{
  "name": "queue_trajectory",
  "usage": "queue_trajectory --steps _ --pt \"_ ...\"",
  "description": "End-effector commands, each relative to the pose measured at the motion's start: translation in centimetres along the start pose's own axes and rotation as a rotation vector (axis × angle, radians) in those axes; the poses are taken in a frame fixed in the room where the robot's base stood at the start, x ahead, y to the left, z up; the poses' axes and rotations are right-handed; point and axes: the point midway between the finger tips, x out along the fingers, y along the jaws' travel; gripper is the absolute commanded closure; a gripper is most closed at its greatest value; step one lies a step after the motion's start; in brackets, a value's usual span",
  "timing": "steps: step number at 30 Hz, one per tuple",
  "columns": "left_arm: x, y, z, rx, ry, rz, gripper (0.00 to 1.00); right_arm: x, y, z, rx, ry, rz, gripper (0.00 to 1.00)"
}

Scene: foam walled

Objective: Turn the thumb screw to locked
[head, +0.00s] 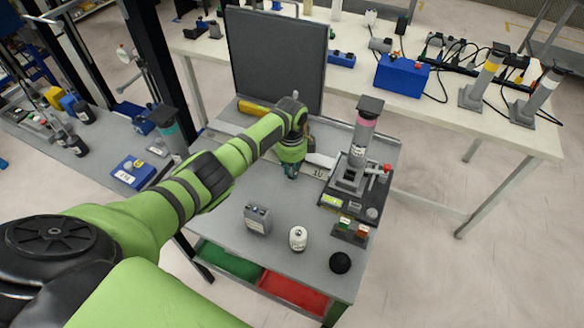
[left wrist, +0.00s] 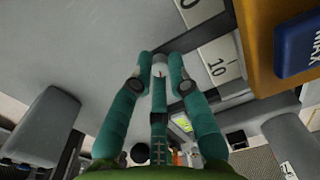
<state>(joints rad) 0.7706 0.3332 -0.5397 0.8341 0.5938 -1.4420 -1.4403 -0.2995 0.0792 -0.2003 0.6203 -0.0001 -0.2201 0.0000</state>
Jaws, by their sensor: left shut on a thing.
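My left gripper (head: 291,172) reaches down over the grey bench, in front of the dark upright panel. In the left wrist view its teal fingers (left wrist: 160,60) are shut on a small pale piece with a red mark (left wrist: 160,71), which looks like the thumb screw. The fingers hide most of it, and its turn position cannot be read. In the head view the screw is hidden by the gripper. A white plate with numbers (left wrist: 215,65) lies beside the fingertips; it also shows in the head view (head: 318,173). My right gripper is not in view.
A dark panel (head: 275,60) stands behind the gripper. An orange block (left wrist: 270,40) is close in the wrist view.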

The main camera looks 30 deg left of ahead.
Motion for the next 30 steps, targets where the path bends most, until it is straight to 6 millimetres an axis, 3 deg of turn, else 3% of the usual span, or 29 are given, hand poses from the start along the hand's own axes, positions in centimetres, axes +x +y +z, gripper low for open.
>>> queue_trajectory --steps 5,6,8,20,26,30 --pt "0.1 0.1 0.0 0.0 -0.001 0.003 1.0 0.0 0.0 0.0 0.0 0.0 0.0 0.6" --pt "0.1 0.1 0.0 0.0 -0.001 0.003 0.78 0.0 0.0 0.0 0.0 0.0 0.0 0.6" --pt "0.1 0.1 0.0 0.0 -0.001 0.003 0.58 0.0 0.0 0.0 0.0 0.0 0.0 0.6" --pt "-0.3 0.0 0.0 -0.001 0.0 -0.001 0.58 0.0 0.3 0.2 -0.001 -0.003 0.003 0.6" --pt "-3.0 -0.1 0.1 0.0 -0.001 -0.005 0.58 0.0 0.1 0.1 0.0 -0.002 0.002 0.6" --pt "-6.2 -0.1 0.1 0.001 -0.001 -0.005 0.58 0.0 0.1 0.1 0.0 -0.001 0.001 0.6"
